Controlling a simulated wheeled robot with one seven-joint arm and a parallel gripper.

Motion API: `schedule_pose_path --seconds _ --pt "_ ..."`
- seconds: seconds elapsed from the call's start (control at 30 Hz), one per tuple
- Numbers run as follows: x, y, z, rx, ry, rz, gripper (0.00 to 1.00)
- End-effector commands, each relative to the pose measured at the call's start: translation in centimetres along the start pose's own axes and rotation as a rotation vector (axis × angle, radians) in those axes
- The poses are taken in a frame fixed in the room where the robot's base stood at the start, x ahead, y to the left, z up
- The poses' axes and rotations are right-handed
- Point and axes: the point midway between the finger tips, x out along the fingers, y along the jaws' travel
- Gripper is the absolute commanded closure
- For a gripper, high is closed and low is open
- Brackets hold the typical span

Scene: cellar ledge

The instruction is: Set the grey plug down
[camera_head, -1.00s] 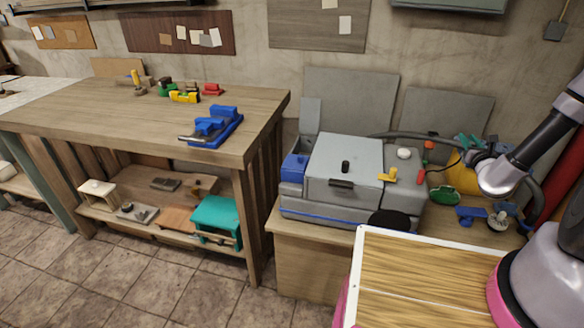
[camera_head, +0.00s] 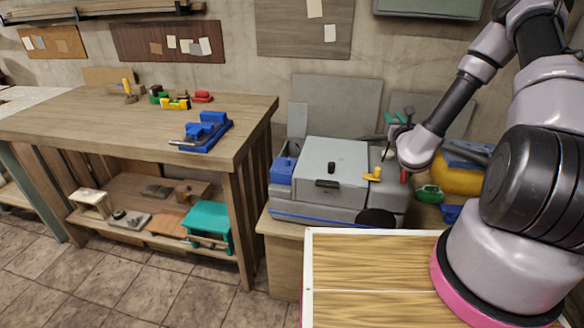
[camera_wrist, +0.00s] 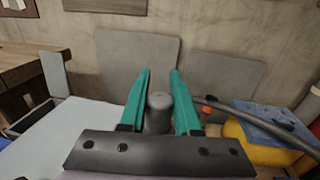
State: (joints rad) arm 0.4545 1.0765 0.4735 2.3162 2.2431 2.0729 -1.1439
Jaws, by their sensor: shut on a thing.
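My gripper (camera_wrist: 160,88) has teal fingers, closed on the grey plug (camera_wrist: 158,112), a short rounded cylinder that stands upright between them in the wrist view. In the head view my gripper (camera_head: 399,117) points up and away, above the right part of the grey machine (camera_head: 340,160). The plug cannot be made out there. In the wrist view the plug is above the machine's pale top (camera_wrist: 70,138), and its lower end is hidden by my gripper's dark palm bar.
A yellow container (camera_head: 456,180) and a green object (camera_head: 430,194) lie to the right. A wooden workbench (camera_head: 120,120) with a blue vise (camera_head: 207,133) stands left.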

Motion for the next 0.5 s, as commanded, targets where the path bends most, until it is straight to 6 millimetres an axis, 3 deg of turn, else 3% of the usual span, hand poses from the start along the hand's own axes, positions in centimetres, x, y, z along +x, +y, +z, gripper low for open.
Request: schedule_pose_path --seconds 0.17,0.4,0.5 --pt "-0.3 0.1 0.1 0.000 0.000 0.002 1.00" --pt "-4.6 0.1 2.3 -0.001 0.000 0.005 1.00" --pt "-5.2 -0.1 2.6 0.003 0.000 0.001 1.00"
